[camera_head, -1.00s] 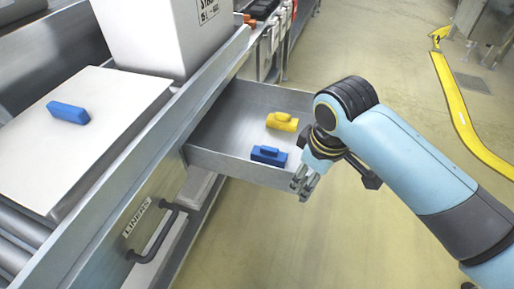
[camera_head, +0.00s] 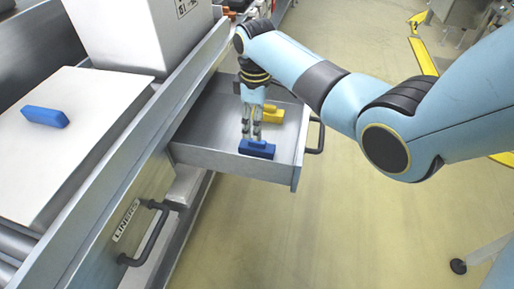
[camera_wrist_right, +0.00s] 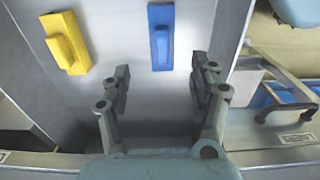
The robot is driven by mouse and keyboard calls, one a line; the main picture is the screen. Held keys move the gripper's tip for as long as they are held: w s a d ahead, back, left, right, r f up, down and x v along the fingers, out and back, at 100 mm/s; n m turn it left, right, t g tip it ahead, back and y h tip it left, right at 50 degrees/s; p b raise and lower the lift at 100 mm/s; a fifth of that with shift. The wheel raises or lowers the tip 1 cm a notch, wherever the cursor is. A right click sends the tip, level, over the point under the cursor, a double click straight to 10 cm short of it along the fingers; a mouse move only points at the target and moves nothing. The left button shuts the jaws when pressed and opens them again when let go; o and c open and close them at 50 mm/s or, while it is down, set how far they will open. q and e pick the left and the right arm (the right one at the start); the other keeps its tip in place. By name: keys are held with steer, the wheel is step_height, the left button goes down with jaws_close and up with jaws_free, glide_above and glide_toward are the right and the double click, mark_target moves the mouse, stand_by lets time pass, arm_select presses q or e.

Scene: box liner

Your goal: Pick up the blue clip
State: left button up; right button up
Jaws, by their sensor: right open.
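A blue clip (camera_head: 257,149) with a raised grip lies in the open drawer, near its front edge. It also shows in the right wrist view (camera_wrist_right: 161,37), ahead of my fingertips. My right gripper (camera_head: 251,132) points down over the drawer, close to the blue clip. In the right wrist view my right gripper (camera_wrist_right: 161,70) is open, with nothing between its fingers. In that view the clip lines up with the gap between the fingers. A second blue piece (camera_head: 45,117) lies on a white box top at the left. My left gripper is not seen.
A yellow clip (camera_head: 270,115) lies in the drawer (camera_head: 200,140) beside the blue one, partly behind my gripper. The drawer's metal walls surround both clips. A tall white box (camera_head: 140,35) stands behind. Open floor lies to the right.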

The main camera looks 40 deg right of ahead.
step_height(320, 180, down, 4)
steer(key=shift+r+b, duration=0.2)
steer(key=shift+b, duration=0.25)
step_height(320, 180, down, 5)
steer(key=shift+s+f+b, duration=0.1)
steer(key=shift+s+b, duration=0.05)
steer(key=shift+b, duration=0.95)
steer(key=shift+c, duration=0.3)
steer(key=c, duration=1)
step_height(320, 180, up, 12)
steer(key=p, duration=0.5)
steer(key=shift+f+p, duration=0.15)
steer(key=shift+p, duration=0.15)
step_height(320, 180, up, 12)
steer(key=p, duration=1.3)
glide_above(257, 146)
steer(key=shift+w+d+r+p, duration=0.2)
steer(key=shift+w+r+p, duration=0.05)
steer(key=shift+w+p, duration=0.15)
